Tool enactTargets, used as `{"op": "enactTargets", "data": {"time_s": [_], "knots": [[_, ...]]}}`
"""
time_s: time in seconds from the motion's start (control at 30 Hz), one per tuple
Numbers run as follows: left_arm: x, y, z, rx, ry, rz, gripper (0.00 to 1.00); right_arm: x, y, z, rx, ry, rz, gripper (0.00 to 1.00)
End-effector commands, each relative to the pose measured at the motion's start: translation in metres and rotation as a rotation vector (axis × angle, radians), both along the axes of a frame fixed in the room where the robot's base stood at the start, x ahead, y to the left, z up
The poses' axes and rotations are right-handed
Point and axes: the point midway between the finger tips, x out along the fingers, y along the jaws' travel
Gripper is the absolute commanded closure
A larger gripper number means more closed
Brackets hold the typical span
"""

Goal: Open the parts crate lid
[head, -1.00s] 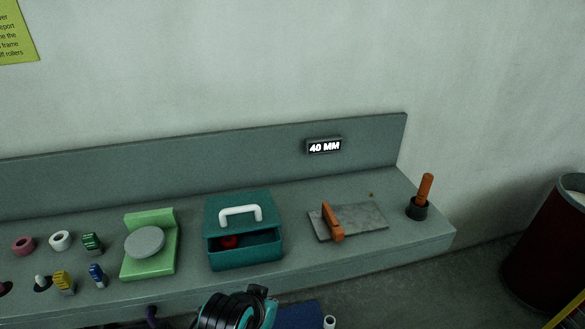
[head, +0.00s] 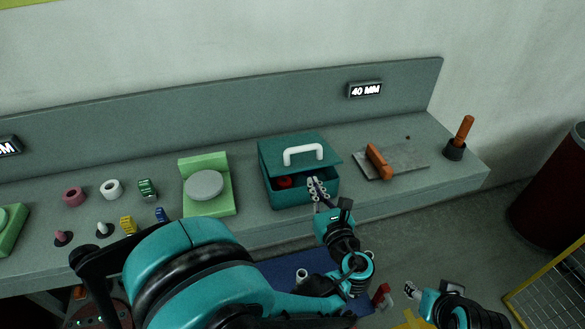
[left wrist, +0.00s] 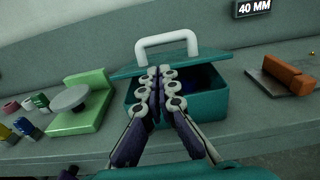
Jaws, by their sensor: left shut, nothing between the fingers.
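The teal parts crate (head: 290,194) stands on the grey bench, its lid (head: 284,146) tilted up with a dark gap at the front. A white handle (head: 303,152) is on the lid. A red item (head: 284,182) shows inside. My left gripper (head: 315,184) is shut and empty, its fingertips at the front opening, right of the middle. In the left wrist view the shut fingers (left wrist: 162,76) overlap the lid's front edge below the handle (left wrist: 167,43); I cannot tell if they touch it. My right gripper (head: 412,290) is low at right, away from the crate; its fingers are too small to judge.
Left of the crate is a green stand with a grey disc (head: 205,186), and beyond it several rings and small coloured parts. To the right are a grey plate (head: 405,160) with an orange block (head: 379,162) and an orange-handled tool in a dark cup (head: 455,152).

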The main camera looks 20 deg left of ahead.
Motion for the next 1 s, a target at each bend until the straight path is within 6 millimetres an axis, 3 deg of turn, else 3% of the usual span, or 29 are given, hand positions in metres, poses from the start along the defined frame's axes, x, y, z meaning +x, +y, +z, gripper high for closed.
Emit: {"op": "enactTargets", "data": {"time_s": [0.6, 1.0], "knots": [[0.075, 0.051, -0.004, 0.009, 0.0, 0.002, 1.0, 0.0, 0.0, -0.017, 0.0, 0.0, 0.0, 0.5], [0.082, 0.055, -0.003, 0.008, 0.001, 0.0, 1.0, 0.0, 0.0, -0.018, 0.0, 0.0, 0.0, 0.5]]}}
